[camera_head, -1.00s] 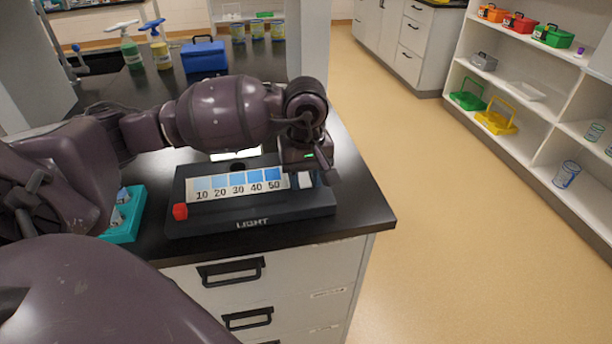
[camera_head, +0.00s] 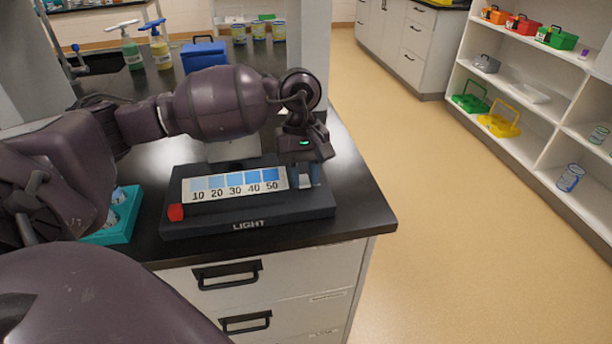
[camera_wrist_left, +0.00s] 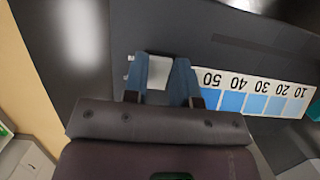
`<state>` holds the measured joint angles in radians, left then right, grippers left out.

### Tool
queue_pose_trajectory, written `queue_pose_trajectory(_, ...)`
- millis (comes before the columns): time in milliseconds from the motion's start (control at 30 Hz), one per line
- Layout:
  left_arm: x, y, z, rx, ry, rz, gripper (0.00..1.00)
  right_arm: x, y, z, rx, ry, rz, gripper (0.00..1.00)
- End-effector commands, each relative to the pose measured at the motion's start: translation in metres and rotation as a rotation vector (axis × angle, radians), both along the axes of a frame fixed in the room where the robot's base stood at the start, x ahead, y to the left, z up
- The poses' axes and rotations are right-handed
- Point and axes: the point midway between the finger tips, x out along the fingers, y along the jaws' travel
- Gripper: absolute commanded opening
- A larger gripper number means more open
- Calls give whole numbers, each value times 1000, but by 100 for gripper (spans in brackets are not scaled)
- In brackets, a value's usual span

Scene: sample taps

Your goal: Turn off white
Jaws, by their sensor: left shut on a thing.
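A dark box marked LIGHT (camera_head: 250,215) lies on the black bench, with a blue colour scale from 10 to 50 (camera_head: 235,185) on top and a red knob (camera_head: 176,212) at its left front corner. My left gripper (camera_head: 306,175) points down at the right end of the box, beside the 50 patch. In the left wrist view its two blue fingers (camera_wrist_left: 165,85) are shut on a small pale square piece (camera_wrist_left: 159,75). The fingers hide the piece's sides. A pale grey panel (camera_head: 234,150) stands behind the box, partly covered by my arm. My right gripper is not in view.
A teal rack (camera_head: 122,222) with vials sits left of the box, close to my arm. The bench's right edge is near the gripper; open floor lies beyond.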

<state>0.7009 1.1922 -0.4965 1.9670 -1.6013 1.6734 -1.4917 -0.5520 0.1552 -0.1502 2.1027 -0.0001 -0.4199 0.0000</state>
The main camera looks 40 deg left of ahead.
Motion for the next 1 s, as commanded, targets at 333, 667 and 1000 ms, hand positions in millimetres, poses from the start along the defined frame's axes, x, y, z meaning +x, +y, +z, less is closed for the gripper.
queue_pose_trajectory(333, 0, 0, 0, -6, 5, 1, 29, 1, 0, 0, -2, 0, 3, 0)
queue_pose_trajectory(667, 0, 0, 1, -6, 4, 0, 36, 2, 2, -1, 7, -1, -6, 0)
queue_pose_trajectory(1000, 8, 9, 41, -4, -1, 2, 36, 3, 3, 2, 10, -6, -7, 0)
